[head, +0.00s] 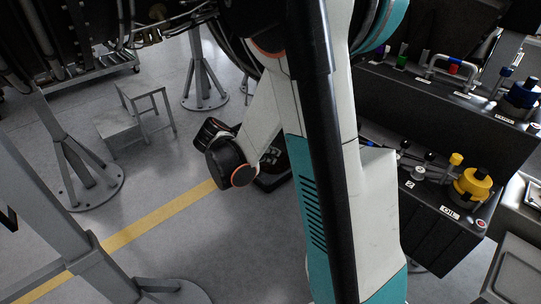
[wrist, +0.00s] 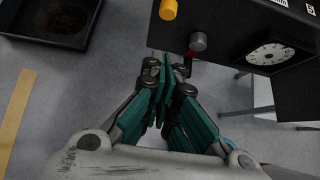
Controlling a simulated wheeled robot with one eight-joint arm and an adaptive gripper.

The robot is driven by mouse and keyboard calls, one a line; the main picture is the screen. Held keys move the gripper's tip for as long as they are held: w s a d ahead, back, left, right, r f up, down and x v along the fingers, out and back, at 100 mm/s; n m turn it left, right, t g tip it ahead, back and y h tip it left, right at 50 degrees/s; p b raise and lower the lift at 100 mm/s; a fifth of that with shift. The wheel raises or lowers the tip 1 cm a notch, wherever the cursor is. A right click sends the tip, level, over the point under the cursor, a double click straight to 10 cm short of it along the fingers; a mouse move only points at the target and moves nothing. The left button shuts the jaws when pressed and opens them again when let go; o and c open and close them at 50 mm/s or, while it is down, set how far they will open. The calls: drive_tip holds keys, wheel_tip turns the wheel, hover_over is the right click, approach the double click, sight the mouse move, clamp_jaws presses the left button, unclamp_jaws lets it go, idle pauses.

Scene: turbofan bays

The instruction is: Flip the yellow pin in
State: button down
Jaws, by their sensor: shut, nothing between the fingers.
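In the wrist view a short yellow cylinder (wrist: 168,10) sticks out from the edge of a dark box at the top; it may be the yellow pin. In the head view a yellow-topped piece (head: 456,159) stands beside a larger yellow knob (head: 473,184) on the lower dark bench at right. I cannot tell whether the two views show the same piece. My gripper (wrist: 166,72) is shut and empty, with its tips below the yellow cylinder in the wrist picture and apart from it. In the head view my arm hides the fingers.
The dark box (wrist: 235,25) bears a grey knob (wrist: 198,41), a red part (wrist: 190,56) and a white dial (wrist: 271,56). A black tray (wrist: 80,40) lies at upper left. Grey stands (head: 204,85) and a step stool (head: 145,112) occupy the left floor.

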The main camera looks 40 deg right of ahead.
drive_tip(key=d+f+b, duration=0.3)
drive_tip(key=d+f, duration=0.1)
drive_tip(key=d, duration=0.4)
drive_tip(key=shift+w+d+f, duration=0.15)
drive_tip(key=shift+w+d, duration=0.2)
drive_tip(key=shift+d, duration=0.05)
drive_tip(key=shift+w+d, duration=0.1)
drive_tip(key=shift+d, duration=0.95)
